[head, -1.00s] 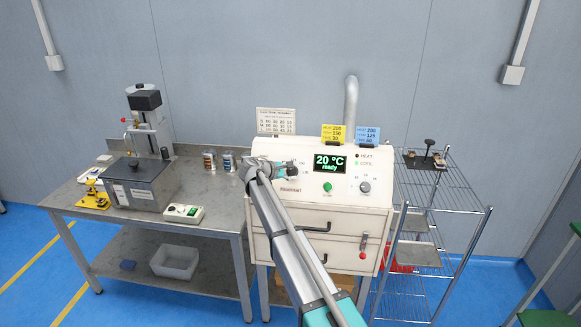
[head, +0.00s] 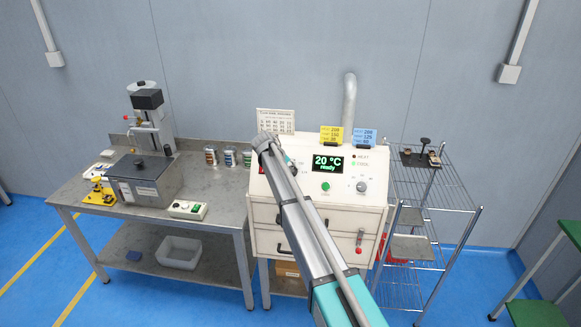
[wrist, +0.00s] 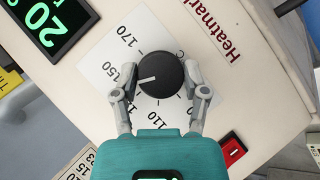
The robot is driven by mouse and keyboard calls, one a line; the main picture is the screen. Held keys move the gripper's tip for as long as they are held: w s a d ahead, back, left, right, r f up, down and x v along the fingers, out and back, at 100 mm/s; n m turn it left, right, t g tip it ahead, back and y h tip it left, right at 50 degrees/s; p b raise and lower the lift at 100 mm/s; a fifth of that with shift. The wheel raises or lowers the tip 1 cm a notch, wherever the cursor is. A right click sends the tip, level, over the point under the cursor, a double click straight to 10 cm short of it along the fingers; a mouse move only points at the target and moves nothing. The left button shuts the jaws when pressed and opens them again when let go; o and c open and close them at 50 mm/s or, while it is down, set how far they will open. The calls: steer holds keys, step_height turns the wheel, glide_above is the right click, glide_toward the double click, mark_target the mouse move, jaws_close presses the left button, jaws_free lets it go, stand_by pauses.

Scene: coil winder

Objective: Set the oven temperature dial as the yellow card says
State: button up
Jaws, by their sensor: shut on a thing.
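The black temperature dial (wrist: 162,75) sits on a white scale plate (wrist: 100,65) in the wrist view. Its white pointer line faces left in that picture, close to the 150 label and slightly to its 130 side. My gripper (wrist: 161,78) is shut on the dial, one finger on each side. In the head view my arm hides the dial. The yellow card (head: 331,134) stands on top of the oven (head: 345,207). Its figures look like 200, 150 and 30, but its small words are hard to read.
The oven display (head: 328,164) reads 20 °C ready. A blue card (head: 364,138) stands beside the yellow one. A second knob (head: 361,187) and a green button (head: 325,186) are on the panel. A red switch (wrist: 232,149) is near the dial. A wire rack (head: 432,205) stands at right.

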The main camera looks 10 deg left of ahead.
steer(key=shift+d+m+g+y+p, duration=0.1)
steer(key=shift+m+g+y+p, duration=0.3)
steer(key=shift+m+y+p, duration=0.55)
steer(key=shift+m, duration=0.45)
steer(key=o, duration=1.1)
steer(key=shift+o, duration=0.2)
steer(key=shift+f+n+b, duration=0.1)
steer(key=shift+n+b, duration=0.2)
steer(key=shift+b, duration=0.15)
